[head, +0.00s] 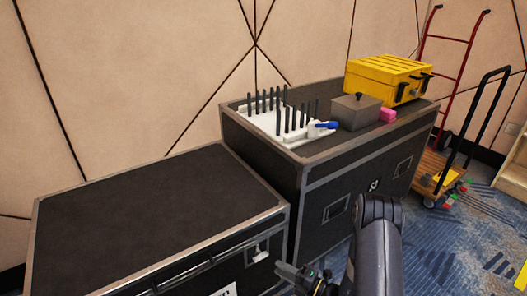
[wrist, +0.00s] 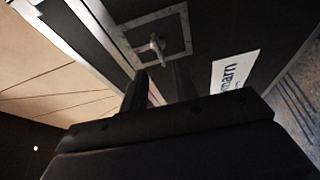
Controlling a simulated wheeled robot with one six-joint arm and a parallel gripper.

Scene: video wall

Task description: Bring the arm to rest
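My arm reaches in from the bottom of the head view, with my gripper (head: 290,272) low in front of the near black case (head: 150,215). The wrist view shows my gripper's two dark fingers (wrist: 161,82) apart, with a gap between them and nothing held. Behind the fingers are the case's dark side with a metal latch (wrist: 152,46) and a white label (wrist: 235,72). I cannot tell how far the fingertips are from the case.
A red hand truck (head: 447,50) and a wooden-decked trolley (head: 435,170) stand right. The near case top is clear.

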